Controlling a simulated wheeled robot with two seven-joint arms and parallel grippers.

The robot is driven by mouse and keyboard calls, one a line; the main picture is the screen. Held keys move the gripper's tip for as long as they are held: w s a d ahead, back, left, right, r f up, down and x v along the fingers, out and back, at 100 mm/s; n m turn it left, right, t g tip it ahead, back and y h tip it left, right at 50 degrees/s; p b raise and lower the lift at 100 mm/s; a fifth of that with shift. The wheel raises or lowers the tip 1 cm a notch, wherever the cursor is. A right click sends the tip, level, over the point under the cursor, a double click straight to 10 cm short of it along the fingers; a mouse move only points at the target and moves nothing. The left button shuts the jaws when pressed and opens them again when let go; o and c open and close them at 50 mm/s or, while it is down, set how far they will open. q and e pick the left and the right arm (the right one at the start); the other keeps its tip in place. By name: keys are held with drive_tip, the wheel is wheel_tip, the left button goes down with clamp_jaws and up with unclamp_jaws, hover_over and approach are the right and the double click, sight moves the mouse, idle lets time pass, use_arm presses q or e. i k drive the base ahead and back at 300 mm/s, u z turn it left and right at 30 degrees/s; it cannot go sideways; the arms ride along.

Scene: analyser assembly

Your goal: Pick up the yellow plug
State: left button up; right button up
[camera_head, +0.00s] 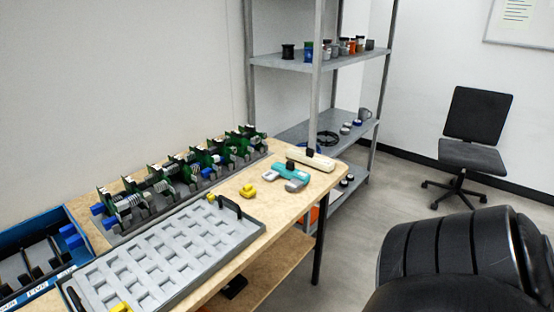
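A yellow plug (248,190) lies on the wooden table top, right of the grey tray's far end. Another small yellow piece (211,197) sits at the far end of the grey tray (190,228), beside its black handle (229,206). A third yellow piece (121,307) is at the tray's near end, partly cut off by the picture's lower edge. The tray's visible square pockets look mostly empty. Neither of my grippers is in view.
A rack of green boards (160,182) runs along the wall side. A blue bin (45,232) stands at the left. A teal-and-grey tool (288,175) and a pale block (310,160) lie at the table's far end. Metal shelves (290,62) stand behind. Bare table surrounds the loose plug.

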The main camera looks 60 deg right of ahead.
sight(248, 192)
drive_tip(key=z, duration=1.6)
